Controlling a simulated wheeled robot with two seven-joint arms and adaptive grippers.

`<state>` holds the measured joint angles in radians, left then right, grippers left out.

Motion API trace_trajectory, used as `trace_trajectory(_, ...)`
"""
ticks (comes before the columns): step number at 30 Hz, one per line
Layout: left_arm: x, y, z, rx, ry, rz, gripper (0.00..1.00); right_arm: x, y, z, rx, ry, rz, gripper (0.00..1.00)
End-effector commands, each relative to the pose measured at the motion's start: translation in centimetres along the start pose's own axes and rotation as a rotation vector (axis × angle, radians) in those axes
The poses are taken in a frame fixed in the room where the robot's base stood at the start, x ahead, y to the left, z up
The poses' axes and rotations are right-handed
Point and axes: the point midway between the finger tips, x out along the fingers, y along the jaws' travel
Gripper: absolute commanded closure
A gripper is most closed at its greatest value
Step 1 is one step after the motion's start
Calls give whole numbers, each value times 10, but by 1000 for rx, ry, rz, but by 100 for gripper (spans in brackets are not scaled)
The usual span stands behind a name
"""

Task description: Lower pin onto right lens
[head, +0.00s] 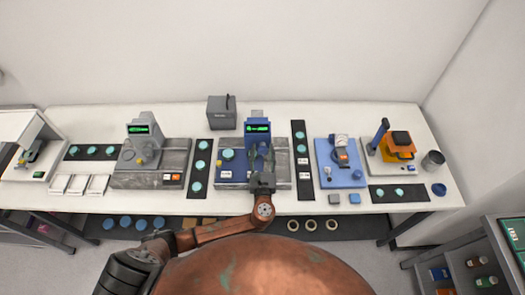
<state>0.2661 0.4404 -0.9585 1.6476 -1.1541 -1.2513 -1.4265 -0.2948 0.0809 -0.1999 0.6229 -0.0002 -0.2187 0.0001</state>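My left gripper (262,160) reaches in from the front over the blue instrument (257,130) with a green display, at the middle of the bench. Its dark fingers are small against the instrument, and I cannot tell whether they are open or shut, or touching anything. A teal lens (228,155) lies on the blue left part of the instrument's base. The pin and any lens under it are not distinguishable; my gripper covers that area. My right gripper is not in view.
A grey instrument (143,148) stands to the left on a stone base. Dark strips with teal discs (202,145) (300,149) flank the blue instrument. A blue plate with a dial gauge (341,141) and an orange device (400,149) stand right. A grey box (221,112) stands behind.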

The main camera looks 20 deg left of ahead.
Motion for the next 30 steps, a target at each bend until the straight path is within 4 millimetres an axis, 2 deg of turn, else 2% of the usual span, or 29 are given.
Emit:
trace_trajectory(6,0,0,0,0,0,-1,76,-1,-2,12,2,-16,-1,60)
trace_trajectory(15,0,0,0,0,0,0,95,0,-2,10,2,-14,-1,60)
trace_trajectory(23,0,0,0,-35,0,0,95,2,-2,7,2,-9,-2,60)
trace_trajectory(30,0,0,-1,-165,1,1,95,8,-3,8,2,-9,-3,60)
